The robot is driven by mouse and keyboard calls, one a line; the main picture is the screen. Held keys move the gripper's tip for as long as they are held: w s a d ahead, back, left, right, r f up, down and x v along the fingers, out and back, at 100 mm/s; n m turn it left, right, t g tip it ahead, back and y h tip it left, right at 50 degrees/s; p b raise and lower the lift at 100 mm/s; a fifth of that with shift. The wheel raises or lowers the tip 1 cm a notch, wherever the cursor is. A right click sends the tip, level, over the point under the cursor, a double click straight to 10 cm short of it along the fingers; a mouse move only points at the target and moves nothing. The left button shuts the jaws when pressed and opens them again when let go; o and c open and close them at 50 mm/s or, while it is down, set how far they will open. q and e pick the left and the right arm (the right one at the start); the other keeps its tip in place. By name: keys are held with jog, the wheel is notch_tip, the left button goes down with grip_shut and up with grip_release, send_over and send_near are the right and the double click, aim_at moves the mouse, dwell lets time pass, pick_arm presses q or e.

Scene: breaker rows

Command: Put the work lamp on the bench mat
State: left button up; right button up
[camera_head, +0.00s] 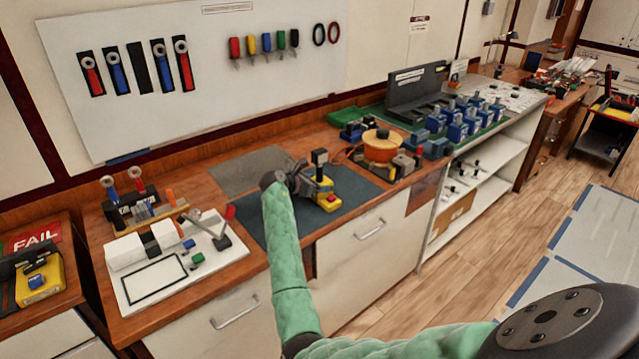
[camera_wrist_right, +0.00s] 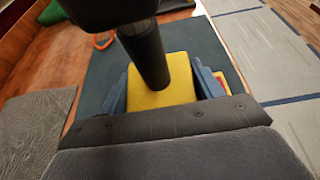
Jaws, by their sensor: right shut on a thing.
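The work lamp (camera_head: 324,188) has a yellow base, a black post and a black head. It stands upright over the dark blue-green bench mat (camera_head: 356,186). My right gripper (camera_head: 308,184) is at its left side in the head view and shut on the yellow base. In the right wrist view the lamp base (camera_wrist_right: 150,92) sits between the blue fingers of the right gripper (camera_wrist_right: 162,84), with the mat (camera_wrist_right: 100,72) below. I cannot tell whether the base touches the mat. My left gripper is not in view.
A grey mat (camera_head: 250,170) lies behind. A white board with parts (camera_head: 150,280) is at the left of the bench. An orange reel (camera_head: 382,148) and several blue breakers (camera_head: 465,120) stand to the right. The mat's right part is clear.

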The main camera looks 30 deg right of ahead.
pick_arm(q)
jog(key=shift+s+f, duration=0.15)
pick_arm(e)
jog(key=o, duration=1.3)
jog(key=shift+a, duration=0.15)
jog(key=b+v, duration=0.2)
jog(key=v, duration=0.3)
jog(key=shift+s+a+r, duration=0.1)
jog(key=shift+a+r, duration=0.05)
jog(key=shift+a, duration=0.2)
jog(key=shift+a+r+b, duration=0.3)
jog(key=shift+a+r, duration=0.05)
jog(key=shift+a, duration=0.3)
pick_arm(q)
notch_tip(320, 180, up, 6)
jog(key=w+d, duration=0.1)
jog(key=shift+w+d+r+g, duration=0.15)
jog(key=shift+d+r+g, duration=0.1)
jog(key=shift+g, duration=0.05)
